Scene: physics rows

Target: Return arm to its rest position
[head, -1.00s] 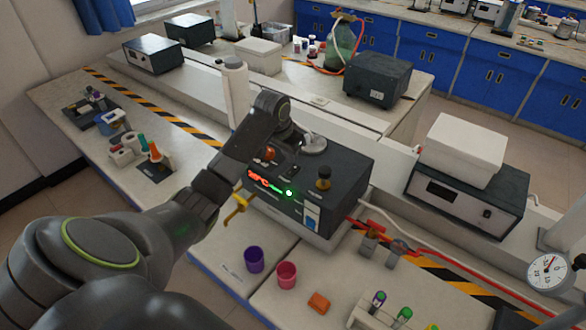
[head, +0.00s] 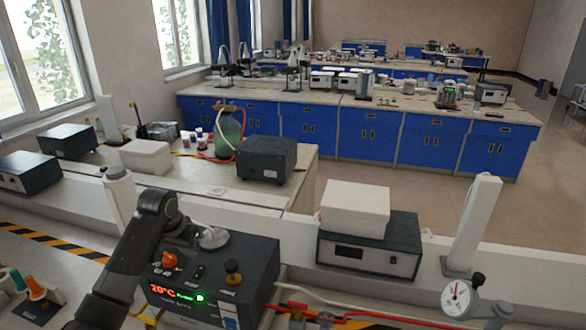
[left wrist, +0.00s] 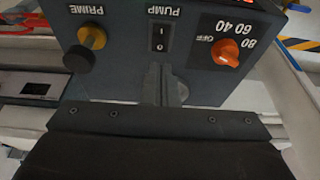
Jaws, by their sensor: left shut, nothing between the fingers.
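My left arm comes in from the lower left of the head view, and its gripper (head: 192,238) is over the top of a dark control box (head: 255,265). In the left wrist view the left gripper (left wrist: 168,86) is shut and empty, with its fingers close to the black PUMP switch (left wrist: 159,37). I cannot tell whether they touch the box. The box's red display (head: 168,290) reads 20°C beside a green light. My right gripper is out of view.
A white cylinder (head: 118,195) stands just behind my left arm. A dark instrument (head: 385,262) with a white box (head: 355,208) on it is to the right. A white post (head: 472,225) and round gauge (head: 457,298) stand further right. Red tubing (head: 350,320) runs along the front.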

